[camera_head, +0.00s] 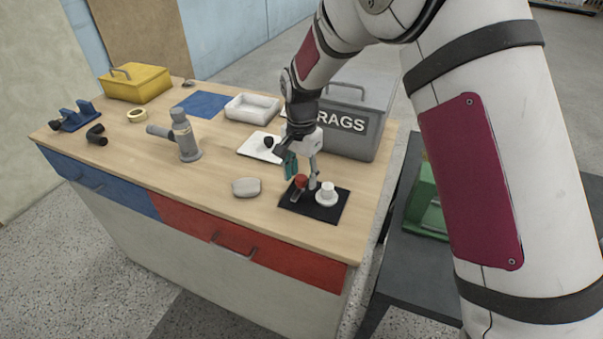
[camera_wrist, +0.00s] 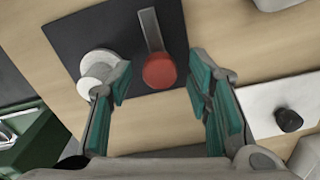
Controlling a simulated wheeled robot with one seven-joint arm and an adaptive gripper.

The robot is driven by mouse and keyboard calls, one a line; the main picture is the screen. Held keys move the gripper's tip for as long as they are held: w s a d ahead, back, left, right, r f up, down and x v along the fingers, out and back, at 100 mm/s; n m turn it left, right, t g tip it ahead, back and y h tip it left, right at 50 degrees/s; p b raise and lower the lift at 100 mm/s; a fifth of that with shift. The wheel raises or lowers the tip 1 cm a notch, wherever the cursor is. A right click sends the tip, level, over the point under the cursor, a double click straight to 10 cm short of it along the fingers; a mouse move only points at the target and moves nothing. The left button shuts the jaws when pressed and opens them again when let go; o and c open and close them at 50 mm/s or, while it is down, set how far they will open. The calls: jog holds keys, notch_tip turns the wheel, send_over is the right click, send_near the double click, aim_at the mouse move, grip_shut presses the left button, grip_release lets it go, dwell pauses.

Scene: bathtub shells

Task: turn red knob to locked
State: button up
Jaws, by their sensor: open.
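The red knob (camera_head: 301,181) stands on a black plate (camera_head: 324,214) near the front right of the worktop. In the wrist view, the red knob (camera_wrist: 159,71) shows as a round cap, with a grey bar (camera_wrist: 150,30) reaching away from it toward the top of the picture. My gripper (camera_head: 302,170) is open just above the knob. In the wrist view, the knob lies between the spread teal fingers of my gripper (camera_wrist: 160,77), with a gap on each side. I cannot read any locked mark.
A white knob (camera_head: 327,190) is beside the red one; in the wrist view, my left finger overlaps this white knob (camera_wrist: 97,72). A grey RAGS bin (camera_head: 352,145) stands behind. A white plate with a black knob (camera_head: 268,142) and a grey oval piece (camera_head: 246,187) are nearby.

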grip_shut()
jog(key=shift+n, duration=0.3)
jog(key=n+b, duration=0.1)
jog(key=n, duration=0.2)
jog(key=shift+n, duration=0.4)
jog(key=n+b, duration=0.1)
jog(key=n, duration=0.3)
jog(key=shift+b, duration=0.35)
jog(key=n+b, duration=0.1)
jog(key=n, duration=0.8)
jog(key=shift+a+b, duration=0.1)
jog(key=shift+b, duration=0.2)
jog(key=shift+n, duration=0.4)
